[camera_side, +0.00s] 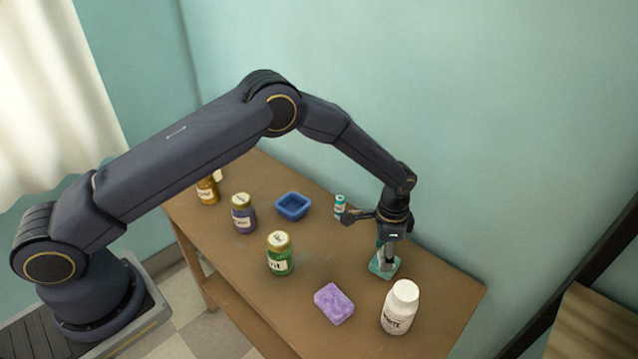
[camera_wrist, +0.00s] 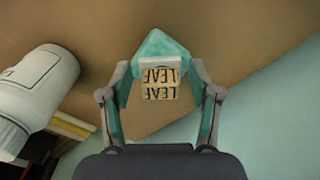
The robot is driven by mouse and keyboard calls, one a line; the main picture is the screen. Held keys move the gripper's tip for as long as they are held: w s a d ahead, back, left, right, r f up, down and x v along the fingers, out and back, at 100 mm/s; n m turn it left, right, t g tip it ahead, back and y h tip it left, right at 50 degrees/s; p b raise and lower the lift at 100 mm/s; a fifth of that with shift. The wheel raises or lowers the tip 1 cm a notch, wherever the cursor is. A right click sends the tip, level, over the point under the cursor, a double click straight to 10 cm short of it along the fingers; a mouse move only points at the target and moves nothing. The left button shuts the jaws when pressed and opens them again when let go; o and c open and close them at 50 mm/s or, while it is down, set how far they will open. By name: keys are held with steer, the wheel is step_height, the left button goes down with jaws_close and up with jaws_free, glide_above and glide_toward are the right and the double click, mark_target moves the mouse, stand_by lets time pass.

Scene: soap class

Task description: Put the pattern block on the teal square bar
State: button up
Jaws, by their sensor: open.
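The teal square bar (camera_side: 376,269) lies on the table below my gripper in the side view. It also shows in the wrist view (camera_wrist: 158,45), partly hidden by the pattern block. The pattern block (camera_wrist: 160,82), pale with dark "LEAF" lettering, appears over the teal bar in the wrist view. It looks to be standing on the bar, though the contact itself is hidden. My gripper (camera_wrist: 160,75) is open, with one finger on each side of the block and a gap visible on both sides. In the side view my gripper (camera_side: 384,256) points down at the bar and mostly hides the block.
A white bottle (camera_side: 400,308) stands close in front of the bar. A purple bar (camera_side: 334,303) lies to the left. A green jar (camera_side: 280,255), a purple jar (camera_side: 243,213), a blue tray (camera_side: 292,206) and a small teal bottle (camera_side: 339,206) stand farther left. The wall is behind.

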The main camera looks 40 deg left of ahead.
step_height(320, 180, up, 14)
steer(key=f, duration=0.1)
step_height(320, 180, up, 8)
steer(key=n+t, duration=0.1)
glide_above(380, 258)
steer(key=s+a, duration=0.2)
steer(key=a, duration=0.2)
steer(key=s+a+r+n+t, duration=0.2)
steer(key=s+a+r+n, duration=0.1)
steer(key=s+a+r, duration=0.7)
steer(key=s+a+r+n+t, duration=0.1)
steer(key=s+a+n, duration=0.1)
steer(key=s, duration=0.6)
steer(key=s+a+n+t, duration=0.1)
steer(key=s+a+n, duration=0.2)
steer(key=s, duration=0.6)
steer(key=shift+r+t, duration=0.3)
steer(key=shift+r, duration=0.05)
